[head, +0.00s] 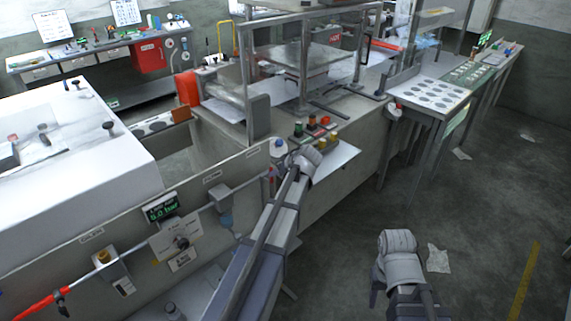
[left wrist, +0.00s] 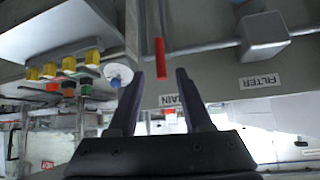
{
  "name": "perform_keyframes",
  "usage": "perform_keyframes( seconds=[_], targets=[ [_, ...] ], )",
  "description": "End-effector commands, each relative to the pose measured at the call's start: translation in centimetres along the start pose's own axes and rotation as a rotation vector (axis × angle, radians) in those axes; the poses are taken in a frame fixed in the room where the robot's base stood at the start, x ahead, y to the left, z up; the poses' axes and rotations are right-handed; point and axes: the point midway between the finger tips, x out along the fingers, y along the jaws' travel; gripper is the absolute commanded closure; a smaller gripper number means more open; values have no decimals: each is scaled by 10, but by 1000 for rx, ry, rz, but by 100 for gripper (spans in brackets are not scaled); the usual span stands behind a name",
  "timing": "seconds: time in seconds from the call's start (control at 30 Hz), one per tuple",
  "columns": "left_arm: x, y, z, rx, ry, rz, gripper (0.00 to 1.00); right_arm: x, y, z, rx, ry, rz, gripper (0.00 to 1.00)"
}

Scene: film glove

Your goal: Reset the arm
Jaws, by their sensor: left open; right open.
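My left arm reaches up the middle of the head view to the front of the machine. Its gripper is hard to make out there, behind the wrist. In the left wrist view, which is upside down, my left gripper (left wrist: 158,76) is open, with its two dark fingers apart. A red lever (left wrist: 160,58) shows in line with the gap between the fingertips; I cannot tell whether it touches them. Nothing is held. My right arm is low at the right of the head view, over the floor, with its gripper (head: 402,290) open and empty.
A panel with a green pressure display (head: 162,207) and a pipe runs along the left. Coloured buttons (head: 318,126) sit above a white sheet (head: 335,160) near my left wrist. A white machine cover (head: 70,150) stands at left. The floor (head: 480,210) at right is mostly free.

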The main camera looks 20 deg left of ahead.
Motion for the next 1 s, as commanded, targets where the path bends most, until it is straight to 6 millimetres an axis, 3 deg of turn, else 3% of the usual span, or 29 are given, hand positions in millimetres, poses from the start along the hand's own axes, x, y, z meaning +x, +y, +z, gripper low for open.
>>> perform_keyframes(
  seconds=[0.17,0.27,0.37,0.53,0.7,0.83,1.0],
  targets=[
    [-1,0,1,3,-2,1,50,0,0,0,0,0,0,50],
    [-11,1,18,45,-29,8,50,0,0,0,0,0,0,50],
    [-37,2,58,163,-98,28,50,0,0,0,0,0,0,50],
    [-105,-6,161,498,-285,107,50,0,0,0,0,0,0,50],
    [-171,-30,251,852,-459,224,50,0,0,0,0,0,0,50],
    [-210,-52,298,1072,-556,312,50,0,0,0,0,0,0,50],
    [-238,-70,330,1239,-625,389,50,0,0,0,0,0,0,50]
  ],
)
